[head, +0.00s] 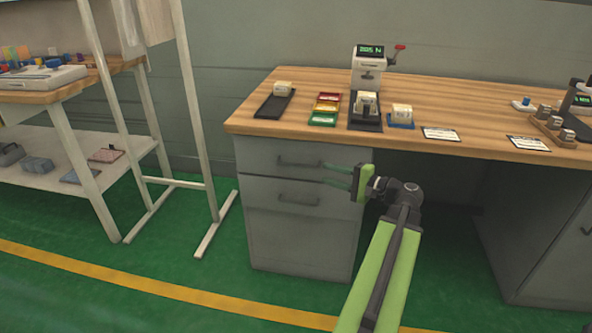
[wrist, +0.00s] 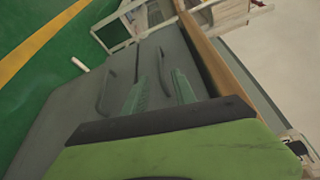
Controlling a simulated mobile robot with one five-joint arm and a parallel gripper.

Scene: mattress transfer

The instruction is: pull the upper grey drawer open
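The upper grey drawer (head: 265,152) is the top front of the cabinet under the wooden bench and looks shut. Its dark bar handle (head: 299,162) shows in the head view. My gripper (head: 323,172) is to the right of this handle, its two green fingers pointing left along the drawer front. In the wrist view, my gripper (wrist: 160,75) is open, fingers apart, with the upper handle (wrist: 163,64) ahead, roughly in line with the gap. I cannot tell whether the fingers touch it. The lower drawer's handle (wrist: 106,90) lies outside the left finger.
The wooden bench top (head: 245,122) overhangs just above the drawer. It carries a black tray (head: 268,108), coloured cards and a force gauge stand (head: 368,70). A white-legged rack (head: 190,100) stands to the left. The green floor (head: 200,275) before the cabinet is clear.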

